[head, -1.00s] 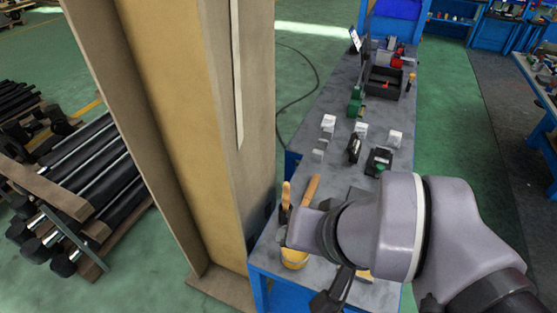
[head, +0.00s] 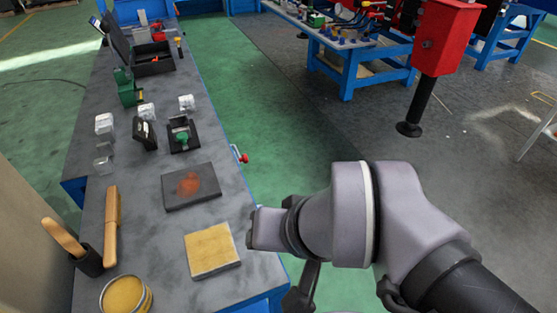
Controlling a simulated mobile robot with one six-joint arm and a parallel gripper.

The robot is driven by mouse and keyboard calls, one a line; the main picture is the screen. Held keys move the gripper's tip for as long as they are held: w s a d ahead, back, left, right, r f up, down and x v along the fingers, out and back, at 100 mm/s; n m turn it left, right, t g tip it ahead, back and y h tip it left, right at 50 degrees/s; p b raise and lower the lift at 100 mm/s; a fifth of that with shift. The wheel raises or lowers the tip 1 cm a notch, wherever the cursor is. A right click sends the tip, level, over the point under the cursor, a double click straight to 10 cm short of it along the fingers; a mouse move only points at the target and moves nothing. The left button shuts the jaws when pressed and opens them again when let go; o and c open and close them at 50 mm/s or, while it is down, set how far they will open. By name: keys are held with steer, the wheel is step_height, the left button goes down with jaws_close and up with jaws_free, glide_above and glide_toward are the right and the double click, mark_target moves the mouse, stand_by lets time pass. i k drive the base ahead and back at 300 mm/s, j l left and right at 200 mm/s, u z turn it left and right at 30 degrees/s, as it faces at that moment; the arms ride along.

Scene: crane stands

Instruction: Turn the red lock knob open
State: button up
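A small red knob (head: 244,158) sits on the right edge of the workbench (head: 150,210), next to a pale handle-like part. I cannot tell from here whether it is the lock knob or how it is turned. My grey arm fills the lower middle and right of the head view, its wrist end just right of the bench's near edge. Dark parts below my arm, at the bottom edge of the view, may belong to my gripper. Its fingertips cannot be made out, and the knob is clear of my arm.
The bench carries a yellow tin (head: 126,294), a beige block (head: 211,250), a dark plate with a rusty patch (head: 191,186), small boxes and a black tray (head: 153,60). A red box (head: 447,38) on a post stands upper right. Green floor right of the bench is open.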

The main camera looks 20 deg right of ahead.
mark_target(245, 158)
steer(key=i+l+u, duration=0.2)
steer(key=l+u, duration=0.15)
steer(key=l, duration=0.15)
steer(key=i+l+u, duration=0.1)
steer(key=l+u, duration=0.25)
steer(key=l, duration=0.2)
steer(key=l+u, duration=0.3)
steer(key=l, duration=0.25)
steer(key=i+l+z, duration=0.1)
steer(key=z, duration=0.3)
steer(key=i+l+z, duration=0.1)
steer(key=z, duration=0.35)
